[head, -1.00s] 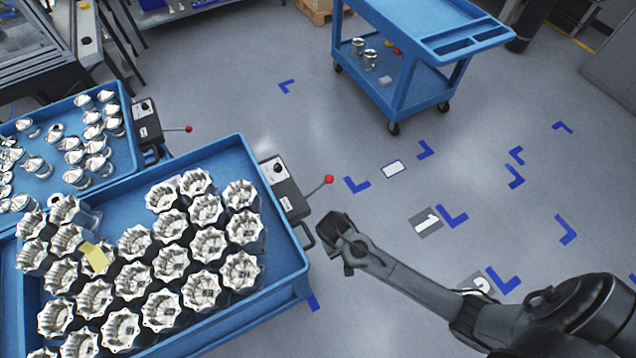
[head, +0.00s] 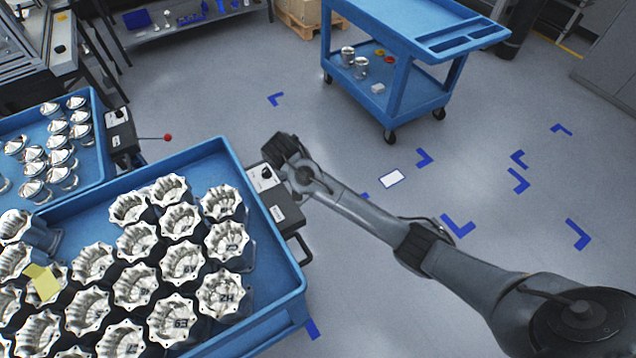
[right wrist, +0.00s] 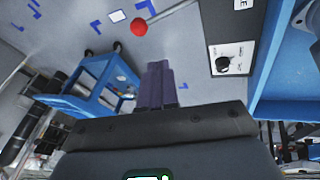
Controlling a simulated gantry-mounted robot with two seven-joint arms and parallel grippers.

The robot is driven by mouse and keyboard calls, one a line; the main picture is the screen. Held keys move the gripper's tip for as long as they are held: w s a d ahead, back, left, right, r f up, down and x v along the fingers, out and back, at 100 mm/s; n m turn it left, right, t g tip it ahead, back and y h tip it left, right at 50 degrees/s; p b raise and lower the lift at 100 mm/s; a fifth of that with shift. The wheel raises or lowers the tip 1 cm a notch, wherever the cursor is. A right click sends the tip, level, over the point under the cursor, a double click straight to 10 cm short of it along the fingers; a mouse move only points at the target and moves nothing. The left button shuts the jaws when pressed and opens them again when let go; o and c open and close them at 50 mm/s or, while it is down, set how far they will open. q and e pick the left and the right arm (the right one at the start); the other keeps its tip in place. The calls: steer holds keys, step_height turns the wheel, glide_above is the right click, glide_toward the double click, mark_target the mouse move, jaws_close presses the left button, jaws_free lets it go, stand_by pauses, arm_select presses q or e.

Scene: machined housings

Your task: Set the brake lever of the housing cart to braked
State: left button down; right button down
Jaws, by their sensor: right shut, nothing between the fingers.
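The housing cart (head: 288,268) is a blue cart holding rows of shiny machined housings (head: 222,203). A grey brake box (head: 278,203) with a black dial and labels is mounted on its right side. In the head view my right gripper (head: 279,146) is at the box's far end, and its arm hides the brake lever. In the right wrist view the lever's red knob (right wrist: 138,28) sits on a metal rod above the shut, empty fingers (right wrist: 159,86), apart from them in the picture. The box with its dial (right wrist: 228,58) is at right. My left gripper is out of view.
A second blue cart (head: 85,188) with conical parts is at left, with its own red-knobbed lever (head: 167,138). Another blue cart (head: 398,95) with a few parts on its lower shelf stands at the back. Open floor with blue markings lies at right.

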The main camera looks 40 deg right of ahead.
stand_by(0.3)
steer(key=b+x, duration=0.1)
steer(key=x, duration=0.8)
steer(key=shift+d+f+b, duration=0.1)
steer(key=shift+f+b, duration=0.25)
steer(key=shift+b, duration=0.05)
steer(key=shift+s+d+f, duration=0.15)
steer(key=shift+d+f, duration=0.3)
steer(key=shift+d, duration=0.15)
steer(key=shift+s+d+f, duration=0.2)
steer(key=shift+d+f, duration=0.25)
steer(key=shift+d, duration=0.1)
steer(key=shift+s+d+f, duration=0.2)
steer(key=shift+d+f, duration=0.1)
steer(key=shift+d, duration=0.15)
steer(key=shift+f, duration=0.1)
